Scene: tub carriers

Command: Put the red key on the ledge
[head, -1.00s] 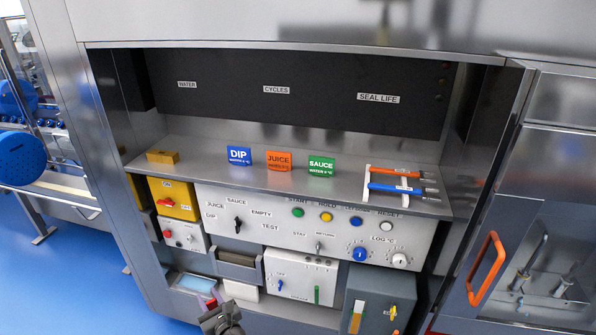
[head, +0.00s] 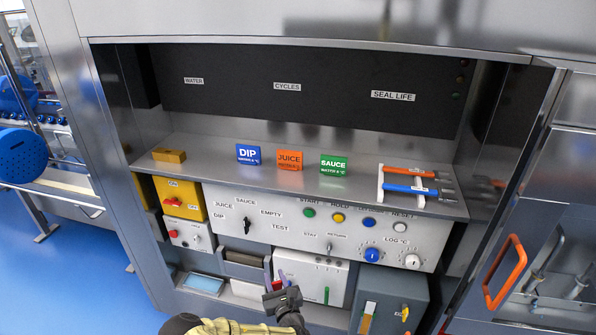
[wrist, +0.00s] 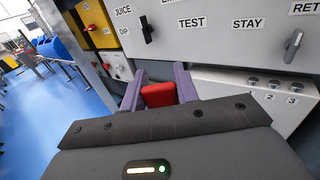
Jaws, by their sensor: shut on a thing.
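The red key (wrist: 158,95) shows in the wrist view as a red block between the two purple fingers of my gripper (wrist: 160,88). My gripper is shut on it. In the head view my gripper (head: 278,283) is at the bottom centre, in front of the lower boxes and well below the ledge; the key is hard to make out there. The steel ledge (head: 325,192) runs across the recess above the white control panel.
On the ledge stand a yellow block (head: 169,155), blue DIP (head: 248,154), orange JUICE (head: 290,160) and green SAUCE (head: 334,165) signs, and a white rack (head: 381,185) with orange and blue tools at right. Bare ledge lies between them and along the front. Knobs stick out from the control panel (head: 290,228).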

